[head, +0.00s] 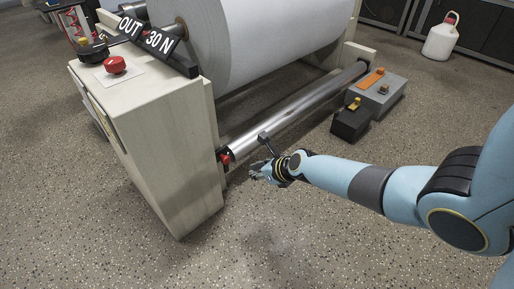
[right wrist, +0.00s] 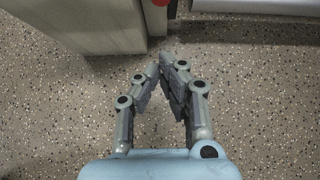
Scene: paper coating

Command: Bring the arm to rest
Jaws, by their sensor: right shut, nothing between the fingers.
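My right arm (head: 335,176) reaches in from the right in the head view, stretched out over the floor. Its gripper (head: 256,172) is in front of the metal roller, near the machine's cream side cabinet. In the right wrist view the gripper (right wrist: 167,62) has its fingertips together and holds nothing. Bare speckled floor shows below and around the fingers. My left gripper is not in view.
The cream cabinet (head: 150,140) with a red button (head: 115,65) stands left of the gripper. A metal roller (head: 295,108) runs behind it, under a large paper roll (head: 265,40). Grey and black boxes (head: 385,98) sit at the roller's right. The front floor is clear.

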